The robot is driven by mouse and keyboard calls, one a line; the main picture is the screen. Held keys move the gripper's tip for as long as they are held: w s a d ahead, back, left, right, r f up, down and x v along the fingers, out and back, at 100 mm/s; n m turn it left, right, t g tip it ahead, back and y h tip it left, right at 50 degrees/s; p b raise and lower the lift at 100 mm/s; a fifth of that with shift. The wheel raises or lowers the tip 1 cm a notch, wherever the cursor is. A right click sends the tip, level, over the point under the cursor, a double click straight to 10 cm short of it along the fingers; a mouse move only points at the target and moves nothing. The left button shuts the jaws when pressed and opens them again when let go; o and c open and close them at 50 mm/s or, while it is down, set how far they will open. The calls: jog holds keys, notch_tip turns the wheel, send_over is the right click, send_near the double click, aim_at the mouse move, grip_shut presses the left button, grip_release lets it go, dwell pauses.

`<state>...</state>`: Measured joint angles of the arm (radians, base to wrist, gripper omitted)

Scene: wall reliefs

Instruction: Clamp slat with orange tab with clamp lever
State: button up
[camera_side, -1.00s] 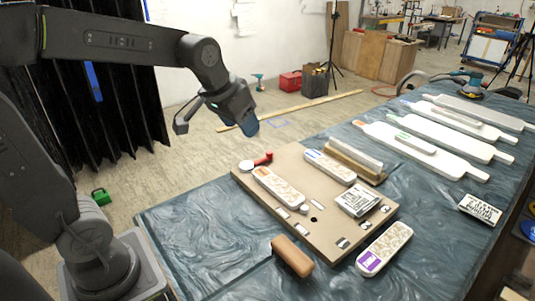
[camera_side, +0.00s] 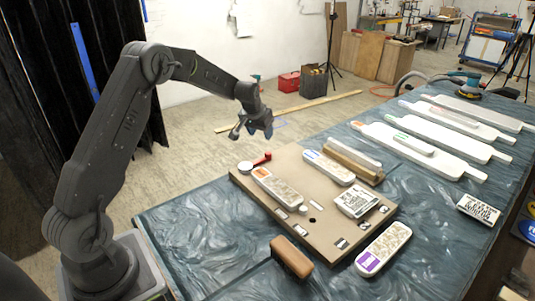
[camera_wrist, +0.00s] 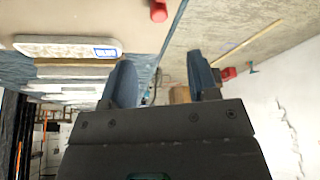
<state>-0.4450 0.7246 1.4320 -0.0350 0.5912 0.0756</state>
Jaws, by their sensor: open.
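The slat with the orange tab (camera_side: 281,191) lies on the brown board (camera_side: 325,239), near its left side in the side view. It is pale with a patterned face. The clamp lever (camera_side: 262,160) has a red handle, and a round whitish piece sits beside it, at the board's far left corner near the slat's orange end. The red handle also shows at the top of the wrist view (camera_wrist: 158,11). My gripper (camera_side: 259,131) is above and beyond the board's far left edge, apart from lever and slat. In the wrist view its two fingers (camera_wrist: 160,78) are spread with nothing between them.
A slat with a blue tab (camera_side: 329,167) lies by a wooden block on the board. A printed white card (camera_side: 356,201) is also there. A purple-tabbed slat (camera_side: 384,249) and a brown block (camera_side: 291,257) lie beside the board. Several long white paddles (camera_side: 420,151) lie farther back.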

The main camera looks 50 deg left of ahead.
aim_at(268, 153)
jog(key=x, duration=1.2)
jog(key=shift+f, duration=0.2)
grip_shut()
